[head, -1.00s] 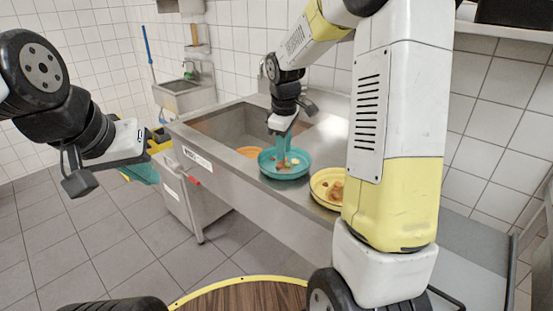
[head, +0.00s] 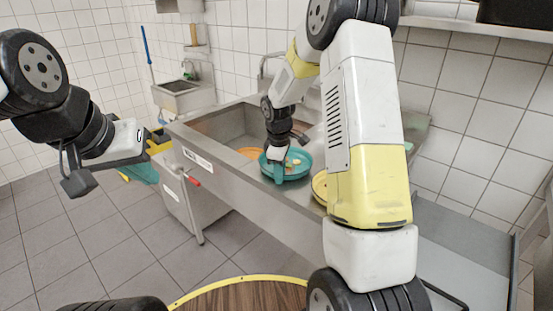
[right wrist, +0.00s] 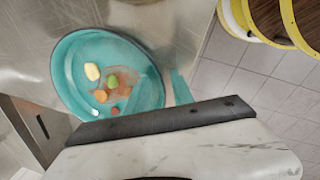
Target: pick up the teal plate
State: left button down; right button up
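The teal plate (head: 303,169) lies on the steel counter by the sink's front edge, with several food scraps (right wrist: 104,84) on it. My right gripper (head: 280,172) points down at the plate's near left rim. In the right wrist view, one teal finger of the right gripper (right wrist: 164,90) is over the inside of the teal plate (right wrist: 72,62) and the other is just outside its rim. A gap shows between the fingers, and I see no clear grip on the rim. My left gripper (head: 142,172) hangs away from the counter at the left; its finger gap is unclear.
A yellow plate (head: 319,187) is on the counter to the right, partly hidden by my right arm. An orange plate (head: 249,152) is in or beside the sink basin (head: 225,124). A round wooden surface with a yellow rim (head: 240,290) is in front.

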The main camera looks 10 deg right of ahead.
grip_shut()
dwell(1.4)
